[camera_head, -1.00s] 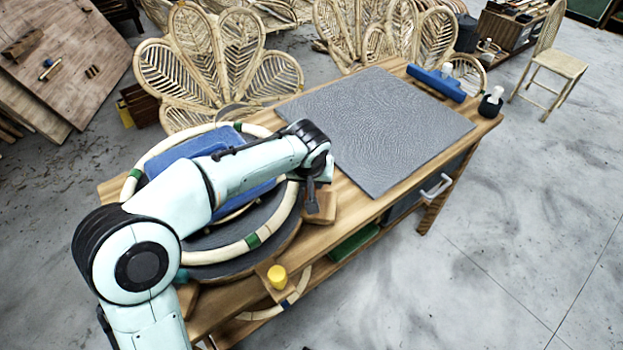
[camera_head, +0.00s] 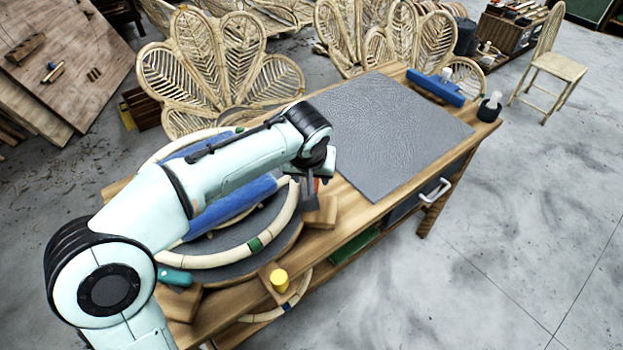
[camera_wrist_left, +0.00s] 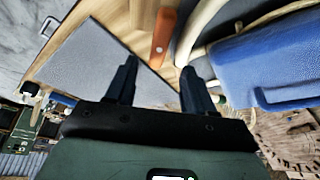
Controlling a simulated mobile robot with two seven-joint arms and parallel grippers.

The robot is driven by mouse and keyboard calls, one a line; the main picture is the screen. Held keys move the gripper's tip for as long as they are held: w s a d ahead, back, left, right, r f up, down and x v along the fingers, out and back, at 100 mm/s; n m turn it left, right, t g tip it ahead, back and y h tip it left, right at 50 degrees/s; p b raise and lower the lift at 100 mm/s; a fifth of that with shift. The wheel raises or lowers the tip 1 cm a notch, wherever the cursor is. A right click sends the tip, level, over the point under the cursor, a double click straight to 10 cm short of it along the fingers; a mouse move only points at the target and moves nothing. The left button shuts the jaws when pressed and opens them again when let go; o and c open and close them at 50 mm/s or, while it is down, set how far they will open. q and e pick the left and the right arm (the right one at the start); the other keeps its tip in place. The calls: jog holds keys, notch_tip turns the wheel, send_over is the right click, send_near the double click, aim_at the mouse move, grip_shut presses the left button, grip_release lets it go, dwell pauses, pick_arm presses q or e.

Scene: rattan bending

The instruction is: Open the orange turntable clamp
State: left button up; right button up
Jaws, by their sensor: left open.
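The orange turntable clamp (camera_wrist_left: 163,35) shows in the left wrist view as an orange handle beside the rattan ring. Its end lies between the fingertips in the picture; contact cannot be told. In the head view only a small orange bit (camera_head: 316,185) shows by the gripper. My left gripper (camera_head: 309,197) is open, pointing down at the right side of the turntable (camera_head: 262,216); its two dark fingers (camera_wrist_left: 160,68) show in the wrist view. My forearm hides much of the turntable. The right gripper is not in view.
A pale rattan ring (camera_head: 222,258) and a blue form (camera_head: 235,203) sit on the turntable. A teal handle (camera_head: 175,276) is at its left front. A yellow knob (camera_head: 280,280) is at the front. A grey mat (camera_head: 395,130) covers the right of the workbench.

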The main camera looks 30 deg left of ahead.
pick_arm(q)
jog(key=shift+p+v, duration=0.4)
jog(key=shift+v, duration=2.3)
jog(key=shift+f, duration=0.1)
